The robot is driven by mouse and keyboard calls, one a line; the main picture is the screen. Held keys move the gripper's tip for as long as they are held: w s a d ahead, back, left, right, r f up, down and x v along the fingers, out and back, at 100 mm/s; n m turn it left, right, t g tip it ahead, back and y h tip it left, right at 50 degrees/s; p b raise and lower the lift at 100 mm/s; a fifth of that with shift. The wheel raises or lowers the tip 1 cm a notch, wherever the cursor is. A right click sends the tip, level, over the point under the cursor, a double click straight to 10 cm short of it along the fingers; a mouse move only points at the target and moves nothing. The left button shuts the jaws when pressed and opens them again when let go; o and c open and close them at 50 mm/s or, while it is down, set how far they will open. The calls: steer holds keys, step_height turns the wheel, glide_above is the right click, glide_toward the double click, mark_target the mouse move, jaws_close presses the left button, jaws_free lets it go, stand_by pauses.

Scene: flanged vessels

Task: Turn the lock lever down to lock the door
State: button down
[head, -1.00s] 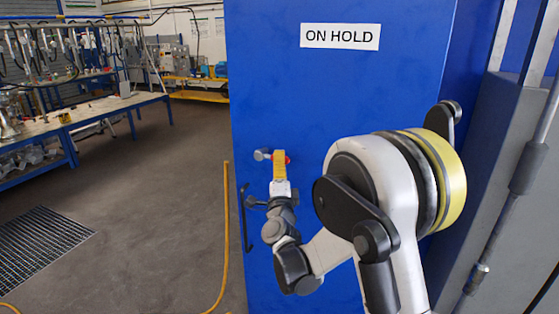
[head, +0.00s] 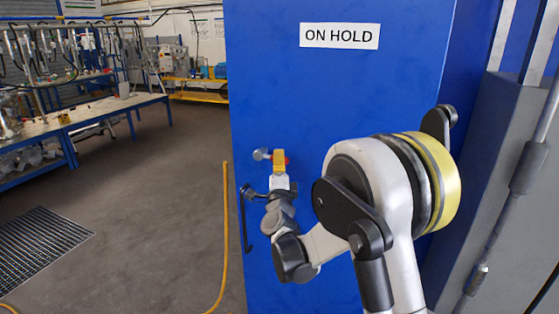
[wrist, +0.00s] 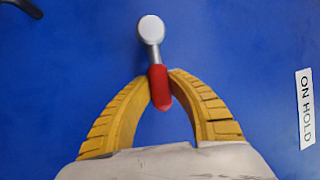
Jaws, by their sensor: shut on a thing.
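The lock lever is on the blue door (head: 340,100). In the wrist view the lever (wrist: 160,98) has a silver round pivot, a thin silver neck and a red grip. Judged by the door's sign, it lies about level, with its grip to the right of the pivot. In the head view its silver pivot (head: 262,154) shows left of my yellow fingers, with a bit of red behind them. My gripper (wrist: 160,79) is shut on the red grip, one fingertip on each side. It also shows in the head view (head: 280,162).
A black door handle (head: 246,220) stands below and left of the lever, close to my wrist. An ON HOLD sign (head: 340,36) is higher on the door. Open floor lies left, with a workbench (head: 90,115) beyond. A grey pipe (head: 520,180) runs at the right.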

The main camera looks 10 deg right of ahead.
steer(key=a+f+m+h+b, duration=0.1)
steer(key=f+m+h+b, duration=0.1)
steer(key=m, duration=0.4)
steer(key=w+a+f+m+g+h+b, duration=0.1)
steer(key=f+m+h+b, duration=0.1)
steer(key=m, duration=0.5)
steer(key=w+a+f+m+g+h+b, duration=0.1)
steer(key=f+m+h+b, duration=0.1)
steer(key=m+h+b, duration=0.2)
steer(key=shift+w+a+f+m+h, duration=0.1)
steer(key=shift+w+a+m+h, duration=0.05)
steer(key=shift+m+h, duration=0.45)
steer(key=shift+w+a+m+h, duration=0.1)
steer(key=shift+m+h, duration=0.4)
steer(key=shift+m, duration=0.1)
steer(key=shift+w+a+f+m+g+h, duration=0.1)
steer(key=shift+w+a+m+g+h, duration=0.25)
steer(key=shift+m+g, duration=0.6)
steer(key=shift+w+a+f+m+g+h, duration=0.15)
steer(key=shift+a+m+g+h, duration=0.3)
steer(key=shift+m, duration=0.95)
steer(key=shift+w+a+r+m+g+h, duration=0.1)
steer(key=shift+w+a+m+g+h, duration=0.15)
steer(key=shift+m+g+h, duration=0.65)
steer(key=shift+m+y, duration=0.35)
steer(key=shift+y, duration=0.05)
steer(key=c, duration=1.2)
jaws_free()
steer(key=shift+f, duration=0.1)
steer(key=shift+c, duration=0.2)
